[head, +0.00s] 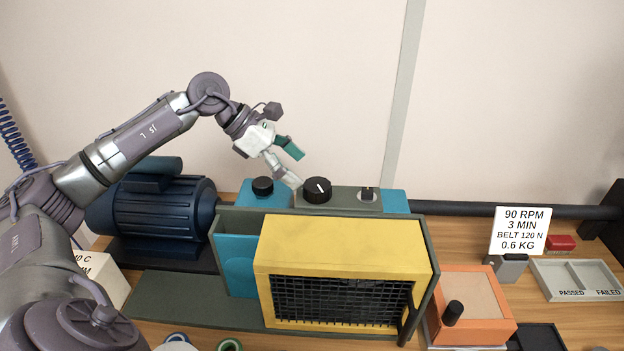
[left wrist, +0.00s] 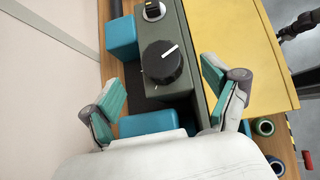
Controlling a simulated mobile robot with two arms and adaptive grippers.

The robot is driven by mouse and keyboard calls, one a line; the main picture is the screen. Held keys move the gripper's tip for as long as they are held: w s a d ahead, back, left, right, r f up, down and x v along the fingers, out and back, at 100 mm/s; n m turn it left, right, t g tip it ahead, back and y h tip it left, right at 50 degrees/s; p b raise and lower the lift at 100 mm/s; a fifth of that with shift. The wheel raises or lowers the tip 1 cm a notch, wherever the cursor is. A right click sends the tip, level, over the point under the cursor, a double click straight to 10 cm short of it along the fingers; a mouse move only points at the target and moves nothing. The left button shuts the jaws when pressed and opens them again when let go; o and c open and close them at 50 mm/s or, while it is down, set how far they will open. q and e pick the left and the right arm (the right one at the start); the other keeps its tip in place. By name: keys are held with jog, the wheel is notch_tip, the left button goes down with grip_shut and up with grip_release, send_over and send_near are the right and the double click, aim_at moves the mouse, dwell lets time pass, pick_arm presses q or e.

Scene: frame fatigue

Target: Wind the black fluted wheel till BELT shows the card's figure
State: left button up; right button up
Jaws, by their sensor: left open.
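A black wheel with a white pointer line (head: 317,190) stands on the grey-green panel behind the yellow box. It also shows in the left wrist view (left wrist: 161,62), ahead of my fingers. A smaller plain black wheel (head: 262,186) sits on the teal block to its left. The white card (head: 520,231) reads "BELT 120 N". I see no readable BELT display. My right gripper is not visible.
The yellow box with a black grille (head: 343,299) fills the front middle. A blue motor (head: 155,212) stands left, under my left arm. A small knob (head: 368,194) is right of the pointer wheel. An orange box (head: 479,287) and a PASSED/FAILED tray (head: 577,279) lie right.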

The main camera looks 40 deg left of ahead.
pick_arm(q)
jog(key=v, duration=0.5)
jog(key=shift+s+a+r, duration=0.15)
jog(key=shift+a+r, duration=0.1)
